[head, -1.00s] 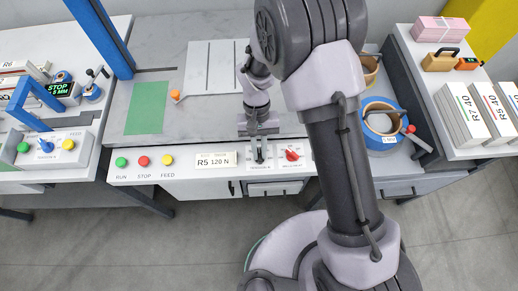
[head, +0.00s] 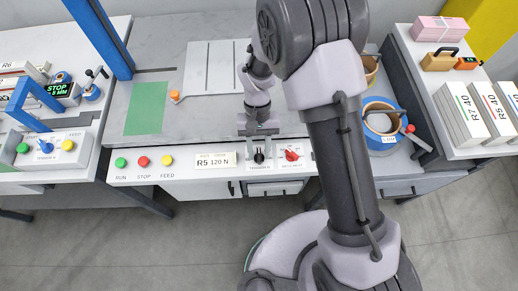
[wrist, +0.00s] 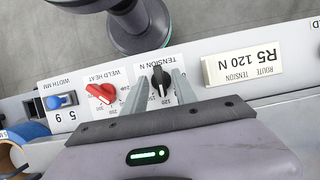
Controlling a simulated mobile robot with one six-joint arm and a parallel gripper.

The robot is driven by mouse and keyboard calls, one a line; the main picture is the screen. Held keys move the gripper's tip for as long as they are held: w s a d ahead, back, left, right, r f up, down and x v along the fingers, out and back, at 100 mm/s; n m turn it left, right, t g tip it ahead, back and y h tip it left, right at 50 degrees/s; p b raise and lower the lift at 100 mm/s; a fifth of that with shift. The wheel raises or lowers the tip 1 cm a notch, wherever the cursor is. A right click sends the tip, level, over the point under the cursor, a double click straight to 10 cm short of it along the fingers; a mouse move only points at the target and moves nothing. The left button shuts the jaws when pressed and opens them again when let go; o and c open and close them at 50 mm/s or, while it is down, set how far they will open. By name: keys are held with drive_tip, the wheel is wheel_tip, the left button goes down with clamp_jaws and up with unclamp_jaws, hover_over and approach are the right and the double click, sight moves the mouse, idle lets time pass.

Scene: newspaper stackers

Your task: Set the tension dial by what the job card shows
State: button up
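The job card (head: 214,161) on the front panel reads R5 120 N. It also shows upside down in the wrist view (wrist: 243,62), headed ROUTE TENSION. The black tension dial (head: 259,157) is to the right of the card in the head view. In the wrist view the dial's knob (wrist: 161,83) appears between my two grey fingers, with a gap on each side. My gripper (wrist: 161,76) is open and holds nothing. In the head view my gripper (head: 259,136) is just behind the dial. I cannot surely read the dial's setting.
A red weld heat knob (head: 291,154) sits right beside the tension dial. A blue width knob (wrist: 62,100) shows in the wrist view. Green, red and yellow buttons (head: 143,161) are left of the card. A blue tape roll (head: 381,122) stands at the right.

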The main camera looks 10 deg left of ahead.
drive_tip(key=p+v, duration=0.5)
drive_tip(key=v, duration=1.2)
drive_tip(key=shift+w+p, duration=0.2)
drive_tip(key=shift+p, duration=0.15)
drive_tip(key=shift+r, duration=0.25)
